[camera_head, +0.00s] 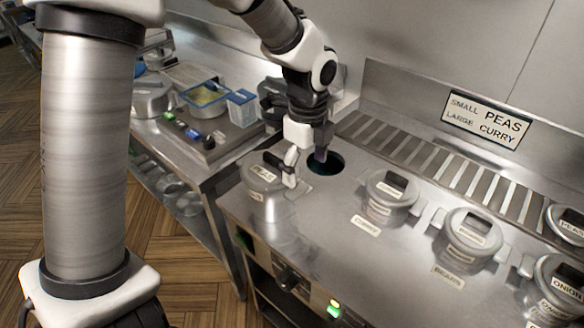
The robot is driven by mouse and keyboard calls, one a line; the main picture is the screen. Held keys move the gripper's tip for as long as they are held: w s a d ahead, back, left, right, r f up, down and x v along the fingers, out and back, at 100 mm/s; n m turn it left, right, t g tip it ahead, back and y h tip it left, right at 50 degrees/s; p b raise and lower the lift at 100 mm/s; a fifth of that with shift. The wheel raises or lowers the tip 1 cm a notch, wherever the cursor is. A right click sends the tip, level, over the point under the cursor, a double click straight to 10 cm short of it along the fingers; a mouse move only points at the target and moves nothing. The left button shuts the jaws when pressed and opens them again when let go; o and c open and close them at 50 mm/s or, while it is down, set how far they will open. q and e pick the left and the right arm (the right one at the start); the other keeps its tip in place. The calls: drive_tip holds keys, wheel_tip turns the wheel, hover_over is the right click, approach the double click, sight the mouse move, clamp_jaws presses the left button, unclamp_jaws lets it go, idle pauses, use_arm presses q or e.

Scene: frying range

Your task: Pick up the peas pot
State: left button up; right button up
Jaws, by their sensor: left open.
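My left gripper (305,167) is open, pointing down at the pot's right side. One finger is in front of the pot's right edge and the other is over the round dark opening (325,166). I cannot tell whether the near finger touches the pot. My right gripper is not in view.
More lidded pots stand to the right, including one (391,192) and another (470,232) along the counter. A sign (487,118) reads small peas, large curry. A slatted strip (440,160) runs behind. A side table (165,133) at left holds containers.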

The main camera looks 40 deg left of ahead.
sight(299, 193)
use_arm(q)
drive_tip(key=shift+s+f, duration=0.1)
drive_tip(key=shift+f, duration=0.3)
drive_tip(key=s+f, duration=0.2)
drive_tip(key=shift+s+a+f+p, duration=0.1)
drive_tip(key=shift+s+f+p, duration=0.05)
drive_tip(key=shift+f+p, duration=0.2)
drive_tip(key=f, duration=0.1)
drive_tip(key=w+f, duration=0.1)
drive_tip(key=f, duration=0.1)
drive_tip(key=shift+w+f, duration=0.1)
drive_tip(key=shift+f, duration=0.05)
drive_tip(key=shift+w+a+f, duration=0.1)
drive_tip(key=shift+w+f, duration=0.1)
drive_tip(key=shift+f, duration=0.05)
drive_tip(key=shift+s+r, duration=0.2)
drive_tip(key=shift+s, duration=0.1)
drive_tip(key=shift+c, duration=0.7)
drive_tip(key=shift+s, duration=0.15)
drive_tip(key=c, duration=1.4)
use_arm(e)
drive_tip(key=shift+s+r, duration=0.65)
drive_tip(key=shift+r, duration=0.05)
